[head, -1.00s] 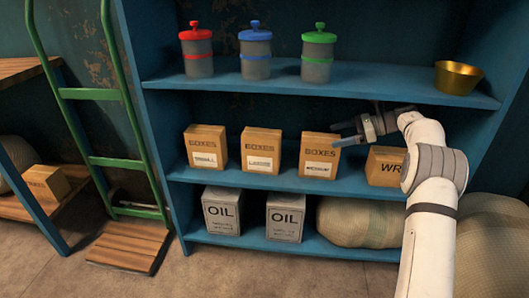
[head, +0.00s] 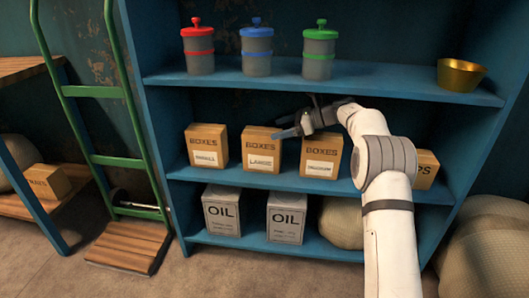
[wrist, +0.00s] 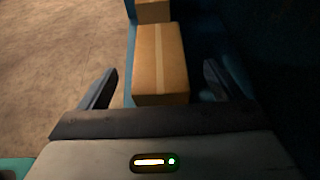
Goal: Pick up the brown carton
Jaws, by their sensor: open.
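Several brown cartons labelled BOXES stand in a row on the middle shelf: a left one (head: 207,147), a middle one (head: 262,150) and a right one (head: 321,160). My gripper (head: 287,126) is open and empty, near the tops of the middle and right cartons, pointing left. In the wrist view, a brown carton with a tape strip (wrist: 161,65) lies ahead between the open fingers (wrist: 158,85), apart from them. Another carton (wrist: 153,12) shows beyond it. I cannot tell for sure which carton each is.
A further brown box (head: 426,170) is partly hidden by my arm. Red (head: 198,50), blue (head: 256,50) and green (head: 319,52) lidded canisters and a brass bowl (head: 461,74) stand on the upper shelf (head: 390,85). Oil cans (head: 286,218) stand below.

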